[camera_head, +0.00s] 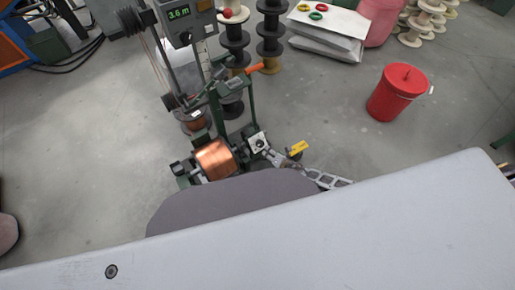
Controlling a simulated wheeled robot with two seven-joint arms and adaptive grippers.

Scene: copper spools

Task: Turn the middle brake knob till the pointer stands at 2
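A winding machine with a dark green frame (249,100) stands on the floor ahead of me. A copper spool (214,159) sits low at its front. A small pale plate with a dark round part (258,143) is right of the spool and may be a brake dial. I cannot tell whether it is the middle knob, and no pointer or numbers are readable. My own pale body covers the lower part of the view.
A grey box with a green display (179,14) reading 3.6 m tops the machine. Black spools (270,45) stand behind it. A red lidded bin (397,92) stands right. A pale stack (327,28) bears coloured rings.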

